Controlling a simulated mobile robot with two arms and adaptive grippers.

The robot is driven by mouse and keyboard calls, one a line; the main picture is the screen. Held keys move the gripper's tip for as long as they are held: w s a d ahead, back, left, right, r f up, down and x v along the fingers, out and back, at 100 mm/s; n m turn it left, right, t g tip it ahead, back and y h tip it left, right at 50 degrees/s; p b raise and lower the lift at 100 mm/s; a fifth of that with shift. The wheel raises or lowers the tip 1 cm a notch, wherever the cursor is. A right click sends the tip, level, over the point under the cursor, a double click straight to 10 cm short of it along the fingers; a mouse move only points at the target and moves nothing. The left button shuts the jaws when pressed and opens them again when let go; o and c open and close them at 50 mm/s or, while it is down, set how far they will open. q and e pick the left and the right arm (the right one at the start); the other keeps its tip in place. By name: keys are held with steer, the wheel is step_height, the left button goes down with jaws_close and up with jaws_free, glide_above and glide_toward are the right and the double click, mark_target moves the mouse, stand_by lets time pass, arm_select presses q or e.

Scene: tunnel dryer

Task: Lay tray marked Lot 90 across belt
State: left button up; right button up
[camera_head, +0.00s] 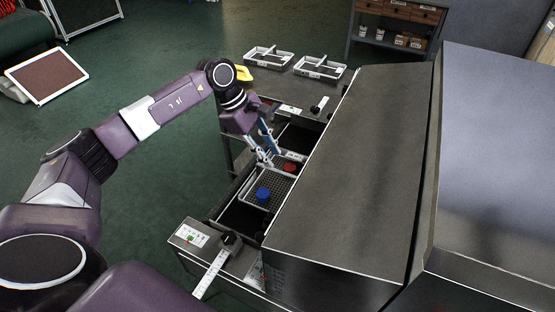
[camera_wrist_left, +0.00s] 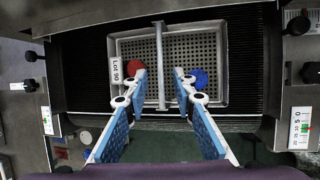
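The tray marked Lot 90 (camera_wrist_left: 120,44) is a pale-rimmed perforated tray with a raised bar across its middle and a label on its left end in the wrist view. It holds a red item (camera_wrist_left: 136,68) and a blue item (camera_wrist_left: 199,78), one each side of the bar. The tray (camera_head: 275,184) is over the dark belt (camera_wrist_left: 85,75), its long side running between the side rails. My left gripper (camera_wrist_left: 160,72) is open, its fingers on either side of the bar with gaps showing. It also shows in the head view (camera_head: 267,150). My right gripper is not in view.
Two more trays with bars (camera_head: 268,57) (camera_head: 320,68) stand at the back. The big metal dryer hood (camera_head: 350,165) borders the belt on the right. Black knobs and a scale (camera_head: 212,272) sit at the near rail. A shelf (camera_head: 398,25) stands behind.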

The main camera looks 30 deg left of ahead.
arm_select(q)
steer(key=shift+p+v, duration=0.35)
steer(key=shift+v, duration=1.1)
